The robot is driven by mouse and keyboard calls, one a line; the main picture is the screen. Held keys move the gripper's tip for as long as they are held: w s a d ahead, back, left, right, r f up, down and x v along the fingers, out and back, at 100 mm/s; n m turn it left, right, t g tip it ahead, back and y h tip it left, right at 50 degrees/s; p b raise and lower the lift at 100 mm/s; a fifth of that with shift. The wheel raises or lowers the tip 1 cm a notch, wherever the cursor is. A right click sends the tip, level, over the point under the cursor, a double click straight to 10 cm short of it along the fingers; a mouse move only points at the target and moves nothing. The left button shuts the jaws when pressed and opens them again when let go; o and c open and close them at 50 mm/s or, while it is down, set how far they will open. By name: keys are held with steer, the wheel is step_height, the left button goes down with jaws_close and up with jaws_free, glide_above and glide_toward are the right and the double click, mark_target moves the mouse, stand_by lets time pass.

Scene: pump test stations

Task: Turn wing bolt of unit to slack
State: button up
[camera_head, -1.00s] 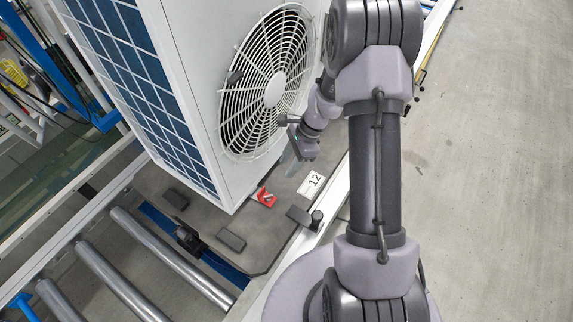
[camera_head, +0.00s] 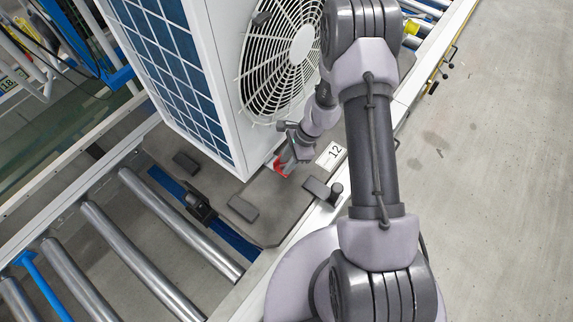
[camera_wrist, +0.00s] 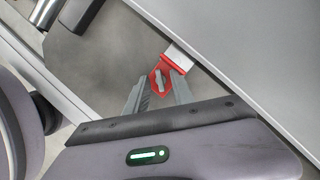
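The unit (camera_head: 232,120) is a white cabinet with a round fan grille and a blue finned side. A red wing-shaped piece (camera_head: 279,168), which looks like the wing bolt, sits low at its foot. In the wrist view the red piece (camera_wrist: 158,84) has a hole and joins a pale metal strip running under the unit's edge. My gripper (camera_head: 288,166) is down at the red piece, partly covering it in the head view. In the wrist view its two grey fingers (camera_wrist: 157,88) are apart, one on each side of the piece. Firm contact cannot be made out.
The unit stands on a dark pallet (camera_head: 285,214) with several dark blocks. A label reading 12 (camera_head: 332,155) and a small dark post (camera_head: 336,193) are near the rail. Metal rollers (camera_head: 135,262) lie at left; the floor at right is clear.

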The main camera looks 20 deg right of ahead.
steer(key=shift+f, duration=0.15)
steer(key=shift+c, duration=0.4)
jaws_close()
steer(key=shift+a+r+n+g+p, duration=0.15)
steer(key=shift+n+g+p, duration=0.25)
steer(key=shift+n+p, duration=0.45)
steer(key=shift+w+n, duration=0.1)
steer(key=shift+n, duration=0.65)
steer(key=shift+o, duration=0.4)
jaws_free()
